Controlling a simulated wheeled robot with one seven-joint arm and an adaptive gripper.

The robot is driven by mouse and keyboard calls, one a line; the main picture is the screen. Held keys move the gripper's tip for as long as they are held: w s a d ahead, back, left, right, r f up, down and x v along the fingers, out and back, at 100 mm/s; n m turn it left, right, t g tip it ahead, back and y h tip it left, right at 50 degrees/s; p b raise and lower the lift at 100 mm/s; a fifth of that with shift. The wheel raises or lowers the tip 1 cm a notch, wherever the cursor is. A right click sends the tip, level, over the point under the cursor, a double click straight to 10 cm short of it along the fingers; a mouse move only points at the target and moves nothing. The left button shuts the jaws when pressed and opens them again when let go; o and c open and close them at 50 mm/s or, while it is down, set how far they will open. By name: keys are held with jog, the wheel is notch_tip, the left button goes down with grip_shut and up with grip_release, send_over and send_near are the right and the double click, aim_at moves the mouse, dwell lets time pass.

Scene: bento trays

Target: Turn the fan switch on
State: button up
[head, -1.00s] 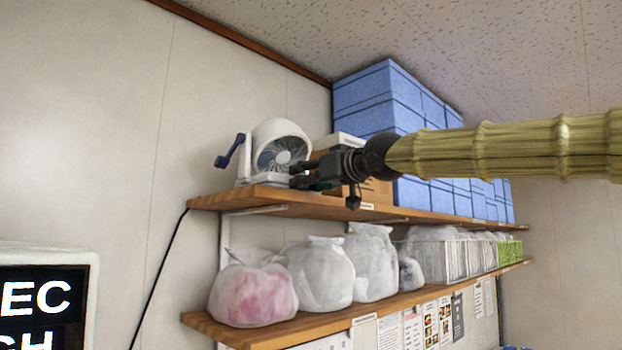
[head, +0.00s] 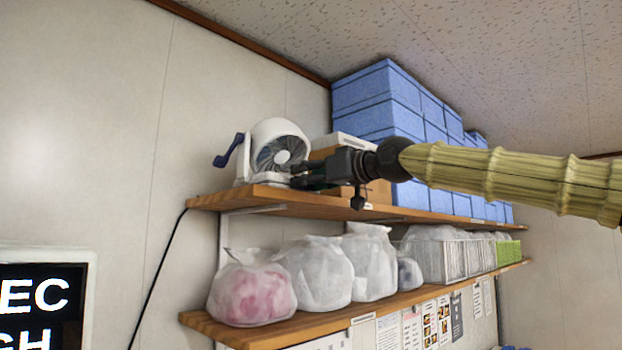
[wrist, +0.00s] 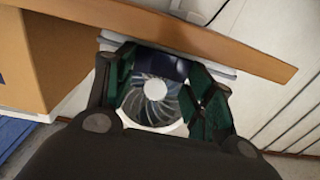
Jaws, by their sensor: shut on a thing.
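The white fan (head: 278,150) with a round grille sits at the left end of the upper shelf, and a dark blue lever sticks out at its left. My gripper (head: 295,177) reaches in from the right at the fan's base. In the wrist view, the green fingers of my gripper (wrist: 160,62) stand on both sides of the fan (wrist: 155,90). A dark blue part (wrist: 160,64) of the fan lies between the fingertips. The jaws are closed on the fan, but the exact contact is hard to see. I cannot make out the switch's position.
The upper wooden shelf (head: 240,199) also carries a cardboard box (head: 380,192) and stacked blue boxes (head: 370,105) close behind my gripper. Open air lies in front of the shelves.

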jog(key=shift+g, duration=0.3)
jog(key=o, duration=1)
jog(key=shift+w+d, duration=0.1)
jog(key=v, duration=1.2)
jog(key=shift+f, duration=0.2)
jog(key=shift+d, duration=0.2)
